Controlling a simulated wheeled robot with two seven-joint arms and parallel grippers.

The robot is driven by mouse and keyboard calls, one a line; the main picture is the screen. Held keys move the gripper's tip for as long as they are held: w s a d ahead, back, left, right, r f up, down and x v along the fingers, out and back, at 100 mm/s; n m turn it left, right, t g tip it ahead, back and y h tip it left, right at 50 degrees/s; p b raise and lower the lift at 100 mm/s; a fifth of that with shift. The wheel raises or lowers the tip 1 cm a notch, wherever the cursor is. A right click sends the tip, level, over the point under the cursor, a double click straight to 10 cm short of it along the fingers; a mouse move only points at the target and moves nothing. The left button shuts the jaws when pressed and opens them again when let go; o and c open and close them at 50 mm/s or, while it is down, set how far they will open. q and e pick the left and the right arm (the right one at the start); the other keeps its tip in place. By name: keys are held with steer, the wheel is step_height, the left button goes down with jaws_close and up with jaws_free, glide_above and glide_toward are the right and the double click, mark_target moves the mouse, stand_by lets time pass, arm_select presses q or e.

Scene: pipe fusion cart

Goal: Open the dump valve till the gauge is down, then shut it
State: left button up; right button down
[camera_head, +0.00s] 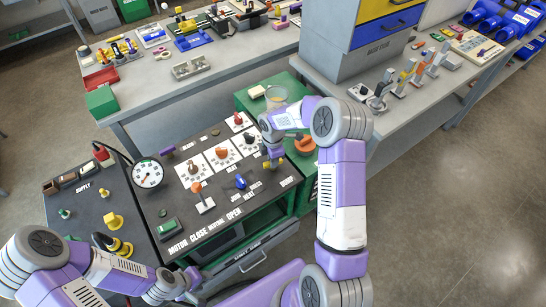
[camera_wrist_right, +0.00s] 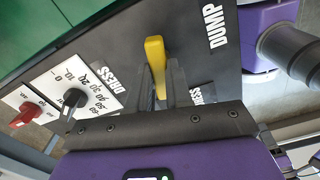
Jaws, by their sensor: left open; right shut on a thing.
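The dump valve's yellow lever (camera_wrist_right: 155,62) stands on the dark panel near the DUMP lettering in the right wrist view. My right gripper (camera_wrist_right: 160,88) is shut on it, one dark finger on each side. In the head view my right gripper (camera_head: 272,162) is over the panel's right part and mostly hides the lever. The round white gauge (camera_head: 148,174) stands at the panel's left edge; its needle is too small to read surely. My left gripper (camera_head: 188,283) is open and empty below the panel's front edge, clear of the valve.
The control panel (camera_head: 185,228) carries several knobs, levers and white dial plates. An orange round knob (camera_head: 304,144) sits right of my right gripper. A supply panel (camera_head: 85,205) with yellow fittings is at left. Workbenches with parts stand behind; floor at right is clear.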

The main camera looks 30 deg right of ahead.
steer(key=shift+n+p, duration=0.4)
steer(key=shift+n, duration=1.1)
steer(key=c, duration=1)
jaws_free()
steer(key=shift+c, duration=0.2)
step_height(320, 180, up, 8)
steer(key=shift+f+p, duration=0.2)
steer(key=shift+p, duration=0.35)
